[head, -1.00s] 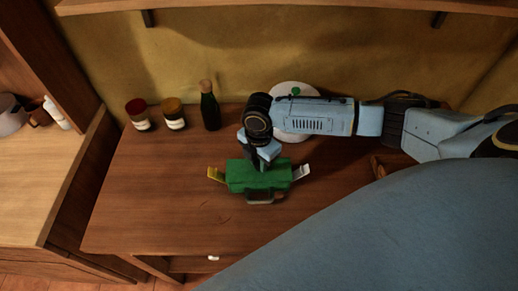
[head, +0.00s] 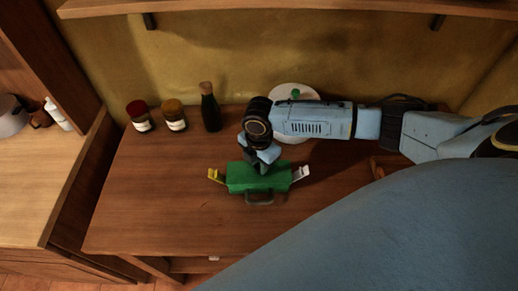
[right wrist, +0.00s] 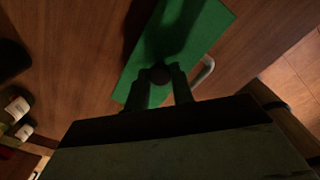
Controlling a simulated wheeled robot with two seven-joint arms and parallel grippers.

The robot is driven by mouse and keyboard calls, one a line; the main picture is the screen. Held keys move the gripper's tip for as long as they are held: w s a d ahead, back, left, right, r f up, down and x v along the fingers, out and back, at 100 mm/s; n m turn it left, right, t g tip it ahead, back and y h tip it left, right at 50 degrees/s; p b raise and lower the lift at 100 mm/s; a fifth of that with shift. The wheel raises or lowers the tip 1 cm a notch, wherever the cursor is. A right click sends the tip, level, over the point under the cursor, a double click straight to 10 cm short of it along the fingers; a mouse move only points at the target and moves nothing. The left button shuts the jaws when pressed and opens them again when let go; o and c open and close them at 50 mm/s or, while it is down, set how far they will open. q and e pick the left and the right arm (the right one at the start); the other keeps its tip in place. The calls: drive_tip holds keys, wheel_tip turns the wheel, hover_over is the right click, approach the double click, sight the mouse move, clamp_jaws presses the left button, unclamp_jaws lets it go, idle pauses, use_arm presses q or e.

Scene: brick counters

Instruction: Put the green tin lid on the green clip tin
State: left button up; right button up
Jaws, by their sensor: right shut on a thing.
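The green tin lid (head: 257,183) lies over the green clip tin, and the lid hides most of the tin. I cannot tell where the lid ends and the tin begins, or whether they touch all round. A yellow clip (head: 216,175) sticks out on the left and a white clip (head: 300,173) on the right, both swung outward. My right gripper (head: 261,168) is above the middle, shut on the lid's dark knob (right wrist: 160,74), seen between the fingers in the right wrist view. My left gripper is not in view.
The wooden counter (head: 150,200) is clear at left and front.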

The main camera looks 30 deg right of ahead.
drive_tip(key=o, duration=1.5)
drive_tip(key=shift+o, duration=0.2)
wheel_tip(320, 180, up, 3)
drive_tip(key=p, duration=0.3)
drive_tip(key=shift+f, duration=0.1)
drive_tip(key=shift+r+p, duration=0.85)
drive_tip(key=shift+r, duration=1.25)
